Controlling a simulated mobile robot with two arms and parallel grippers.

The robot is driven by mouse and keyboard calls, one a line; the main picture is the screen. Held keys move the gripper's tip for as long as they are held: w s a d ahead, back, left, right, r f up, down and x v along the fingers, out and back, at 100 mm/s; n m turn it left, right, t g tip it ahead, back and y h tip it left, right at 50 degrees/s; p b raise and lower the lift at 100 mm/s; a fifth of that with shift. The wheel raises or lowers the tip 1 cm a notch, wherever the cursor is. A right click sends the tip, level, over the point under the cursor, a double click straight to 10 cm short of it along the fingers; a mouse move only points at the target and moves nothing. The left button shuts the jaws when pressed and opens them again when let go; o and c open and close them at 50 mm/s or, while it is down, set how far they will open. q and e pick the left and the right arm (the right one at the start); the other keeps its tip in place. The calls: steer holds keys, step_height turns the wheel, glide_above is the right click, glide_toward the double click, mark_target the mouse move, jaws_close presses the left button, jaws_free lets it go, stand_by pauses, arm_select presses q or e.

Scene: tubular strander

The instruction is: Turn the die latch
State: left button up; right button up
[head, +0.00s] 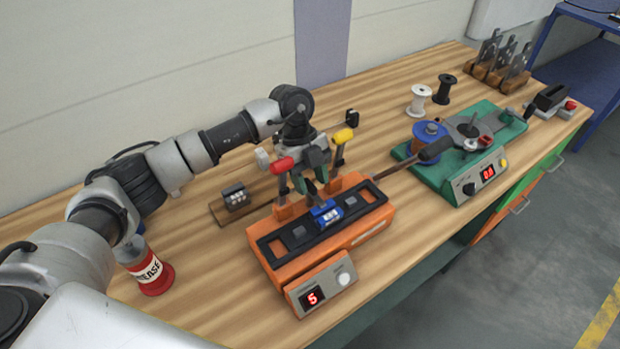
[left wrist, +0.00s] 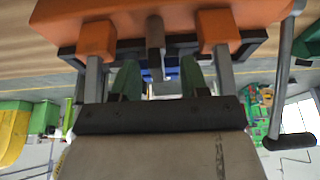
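The orange machine (head: 290,262) stands on the bench with a black top track, upright clamps with a red handle (head: 283,165) and a yellow handle (head: 343,136), and a blue block (head: 326,213) in the middle. I cannot tell for sure which part is the die latch. A short grey lever (left wrist: 155,34) hangs from the orange body in the left wrist view. My left gripper (head: 319,186) is low over the machine between the clamps. Its green fingers (left wrist: 159,78) are apart, with blue and grey parts showing between and beyond them. My right gripper is in neither view.
A green machine (head: 455,165) with a blue spool stands to the right, and a grey rod with a black handle (head: 436,149) reaches toward it. A red grease container (head: 150,272) stands beside my left arm. Spools and tools in wooden holders are farther back.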

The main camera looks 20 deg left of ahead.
arm_select(q)
steer(key=shift+s, duration=0.1)
steer(key=b+v, duration=0.2)
steer(key=v, duration=0.8)
steer(key=shift+a+r, duration=0.15)
steer(key=shift+r, duration=0.15)
steer(key=shift+c, duration=0.2)
